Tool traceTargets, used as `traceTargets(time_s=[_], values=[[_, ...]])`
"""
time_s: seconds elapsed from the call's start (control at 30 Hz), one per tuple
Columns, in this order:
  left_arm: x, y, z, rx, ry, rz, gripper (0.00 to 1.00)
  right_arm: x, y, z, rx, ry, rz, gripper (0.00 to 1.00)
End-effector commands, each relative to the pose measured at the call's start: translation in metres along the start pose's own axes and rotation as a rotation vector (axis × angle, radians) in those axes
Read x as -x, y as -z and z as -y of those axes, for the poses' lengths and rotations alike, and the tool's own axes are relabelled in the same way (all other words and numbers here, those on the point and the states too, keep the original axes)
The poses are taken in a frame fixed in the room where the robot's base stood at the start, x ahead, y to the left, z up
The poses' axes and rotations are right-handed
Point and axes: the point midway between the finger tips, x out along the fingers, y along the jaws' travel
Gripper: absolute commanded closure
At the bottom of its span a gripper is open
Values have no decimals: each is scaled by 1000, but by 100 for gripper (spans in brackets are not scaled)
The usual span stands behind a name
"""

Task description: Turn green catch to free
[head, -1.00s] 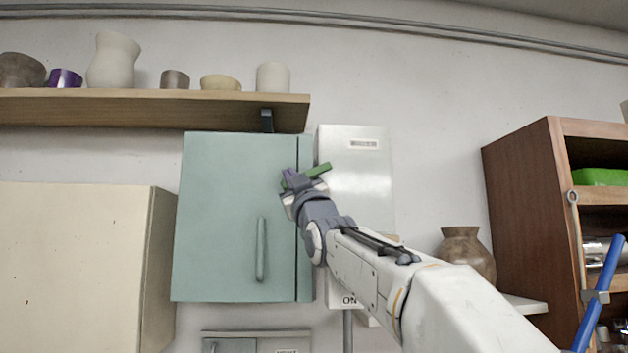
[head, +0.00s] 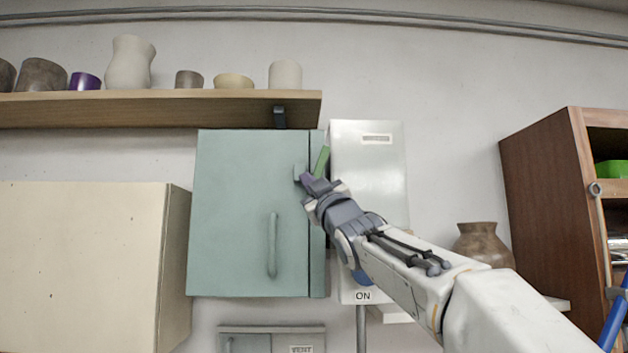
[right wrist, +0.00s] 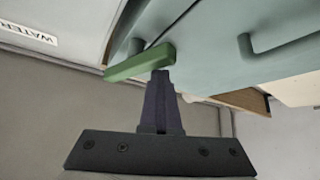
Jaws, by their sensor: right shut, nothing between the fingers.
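The green catch (head: 322,160) is a short bar at the upper right edge of the pale teal cabinet door (head: 240,215). In the head view it stands steeply, its top leaning a little right. In the right wrist view the green catch (right wrist: 140,62) lies just beyond the fingertips. My right gripper (head: 307,178) is shut and empty, its tips at the lower end of the catch; they seem to touch it. The right gripper (right wrist: 160,78) hides part of the catch's mount. My left gripper is not in view.
A white box (head: 370,165) stands close right of the cabinet, with an ON label (head: 362,296) below. A wooden shelf (head: 170,108) with pots hangs above. A cream cabinet (head: 80,260) is at left. A brown shelf unit (head: 545,190) is at right.

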Motion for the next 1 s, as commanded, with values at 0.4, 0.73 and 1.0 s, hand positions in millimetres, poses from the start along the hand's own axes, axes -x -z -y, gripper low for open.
traceTargets(time_s=[0.4, 0.73, 1.0], values=[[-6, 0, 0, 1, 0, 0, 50, 7, -10, -7, 0, -1, 3, 100], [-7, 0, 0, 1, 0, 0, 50, 10, -14, -12, 1, -4, 9, 100], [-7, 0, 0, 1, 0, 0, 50, 10, -16, -13, 0, -5, 13, 100]])
